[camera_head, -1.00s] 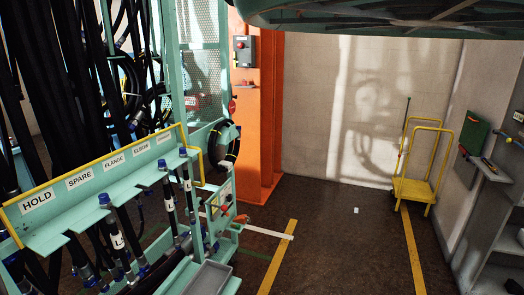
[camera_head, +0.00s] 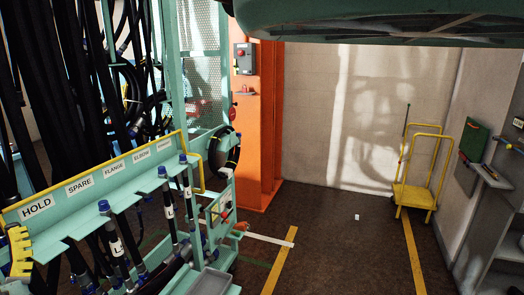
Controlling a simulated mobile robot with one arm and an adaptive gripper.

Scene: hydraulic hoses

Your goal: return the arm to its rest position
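A yellow, notched piece (camera_head: 18,250) shows at the left edge, in front of the left end of the teal hose rack. It looks like a finger of my gripper, but most of it is cut off by the frame. I cannot tell whether it is open or shut, or whether it holds anything. A large teal body (camera_head: 380,22) spans the top right of the view. It may be part of my own arm; its joints are out of view.
The teal rack (camera_head: 75,225) with labelled slots and upright hoses fills the left. An orange column (camera_head: 262,130) stands behind it. A yellow trolley (camera_head: 415,192) is at the far right, beside grey shelving (camera_head: 490,235). The dark floor (camera_head: 340,250) between is mostly clear.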

